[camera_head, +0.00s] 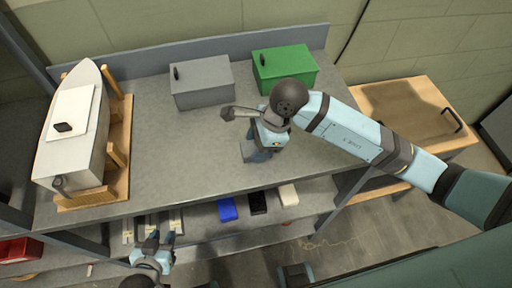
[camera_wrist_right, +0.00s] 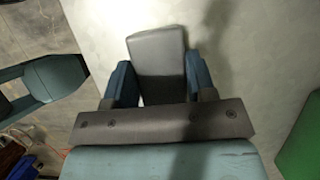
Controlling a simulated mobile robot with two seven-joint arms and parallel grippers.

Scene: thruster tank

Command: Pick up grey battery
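The grey battery (camera_wrist_right: 158,68) is a plain grey block between the two blue fingers of my right gripper (camera_wrist_right: 160,85) in the right wrist view. The fingers touch both its sides. In the head view my right gripper (camera_head: 262,150) points down over the front part of the worktop, and the grey battery (camera_head: 248,151) shows beside its fingers. I cannot tell whether the battery touches the worktop. My left gripper (camera_head: 152,245) is low at the front, before the lower shelf; its finger opening is too small to tell.
A white boat (camera_head: 75,125) sits on a wooden stand (camera_head: 118,160) at left. A grey box (camera_head: 203,88) and a green box (camera_head: 287,70) stand at the back. Blue (camera_head: 227,209), black (camera_head: 257,203) and white (camera_head: 288,195) blocks lie on the lower shelf. The worktop's middle is clear.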

